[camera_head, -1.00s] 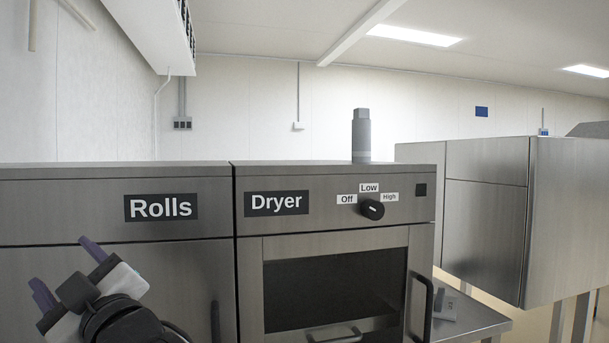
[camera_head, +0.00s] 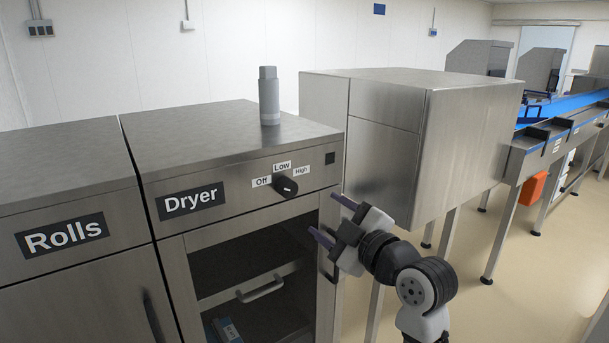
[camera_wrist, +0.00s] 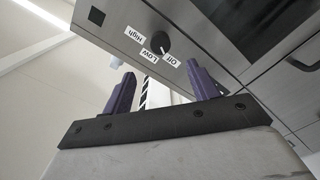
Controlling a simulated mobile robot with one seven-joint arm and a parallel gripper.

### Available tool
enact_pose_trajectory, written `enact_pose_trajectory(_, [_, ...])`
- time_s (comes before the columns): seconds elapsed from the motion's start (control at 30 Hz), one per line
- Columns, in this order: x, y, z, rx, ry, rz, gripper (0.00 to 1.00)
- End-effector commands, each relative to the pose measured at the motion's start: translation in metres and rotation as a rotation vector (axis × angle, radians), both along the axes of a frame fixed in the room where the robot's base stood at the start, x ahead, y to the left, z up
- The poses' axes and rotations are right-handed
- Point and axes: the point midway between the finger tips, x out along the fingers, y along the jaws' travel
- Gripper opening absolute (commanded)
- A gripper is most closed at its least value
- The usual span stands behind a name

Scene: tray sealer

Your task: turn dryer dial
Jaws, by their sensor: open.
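The dryer dial (camera_head: 285,187) is a round black knob on the steel front panel, below the labels Off, Low (camera_head: 282,167) and High. It carries a pale mark; I cannot tell for sure which label it points at. My gripper (camera_head: 329,219) is open and empty, to the right of and below the dial in the head view. In the wrist view the dial (camera_wrist: 160,44) shows beyond the two purple fingers of my gripper (camera_wrist: 160,72), across the gap between them and apart from them.
A grey cylinder (camera_head: 269,95) stands on top. The Rolls cabinet (camera_head: 60,170) adjoins on the left. A steel box on legs (camera_head: 385,160) stands to the right, with open floor beyond.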

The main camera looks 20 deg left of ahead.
Motion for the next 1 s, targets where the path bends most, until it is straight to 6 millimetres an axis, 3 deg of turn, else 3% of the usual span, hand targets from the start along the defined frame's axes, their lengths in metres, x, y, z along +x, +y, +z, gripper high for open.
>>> enact_pose_trajectory(0.17, [0.011, 0.014, 0.001, 0.0, 0.003, 0.003, 0.59])
enact_pose_trajectory(0.63, [0.069, 0.089, 0.002, -0.002, 0.002, 0.003, 0.59])
enact_pose_trajectory(1.0, [0.085, 0.108, -0.001, -0.001, 0.0, -0.001, 0.59])
